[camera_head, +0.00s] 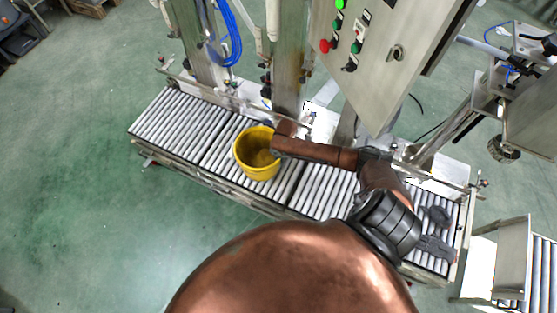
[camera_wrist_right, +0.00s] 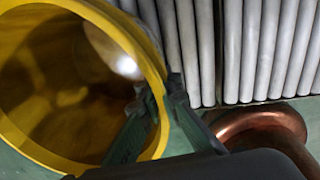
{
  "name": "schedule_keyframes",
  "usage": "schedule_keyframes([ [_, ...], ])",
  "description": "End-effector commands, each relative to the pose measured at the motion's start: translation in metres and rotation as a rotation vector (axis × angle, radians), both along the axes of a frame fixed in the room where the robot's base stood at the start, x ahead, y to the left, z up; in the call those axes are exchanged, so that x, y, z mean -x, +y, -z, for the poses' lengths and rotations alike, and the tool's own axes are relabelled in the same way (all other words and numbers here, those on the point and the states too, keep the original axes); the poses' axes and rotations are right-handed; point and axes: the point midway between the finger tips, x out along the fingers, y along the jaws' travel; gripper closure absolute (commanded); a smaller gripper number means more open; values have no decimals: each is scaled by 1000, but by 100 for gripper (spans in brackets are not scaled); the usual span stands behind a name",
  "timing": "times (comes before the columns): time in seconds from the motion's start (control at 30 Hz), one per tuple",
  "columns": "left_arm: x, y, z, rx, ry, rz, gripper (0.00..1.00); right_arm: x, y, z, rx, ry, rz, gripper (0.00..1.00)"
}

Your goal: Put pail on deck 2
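A yellow pail (camera_head: 243,158) is at the roller conveyor, at its middle front part, with its open mouth facing up. I cannot tell whether its base rests on the rollers. My right arm comes over from the right, and its end meets the pail's right rim in the head view. In the right wrist view, the pail (camera_wrist_right: 148,42) fills the left side. My right gripper (camera_wrist_right: 164,97) has its fingers closed on the rim, one inside and one outside. My left gripper is not in view. No label marks deck 2.
The roller conveyor (camera_head: 180,118) runs from upper left to lower right, in sections. Posts and a control cabinet (camera_head: 375,60) stand behind and over it. Dark grey pieces (camera_head: 436,247) show near its right end. Another roller stand (camera_head: 543,270) is at far right.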

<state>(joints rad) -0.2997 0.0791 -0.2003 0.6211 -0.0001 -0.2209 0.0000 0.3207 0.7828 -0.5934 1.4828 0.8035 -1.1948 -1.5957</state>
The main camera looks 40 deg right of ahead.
Motion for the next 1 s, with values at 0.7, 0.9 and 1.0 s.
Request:
schedule_keyframes([
  [0.7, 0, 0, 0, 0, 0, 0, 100, -1, 0, 1, 0, -1, 0, 78],
  [0.9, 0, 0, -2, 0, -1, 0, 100, -1, 0, -3, 0, -2, 0, 78],
  [1.0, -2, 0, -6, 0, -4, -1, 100, 0, -1, -15, 1, -4, -2, 78],
])
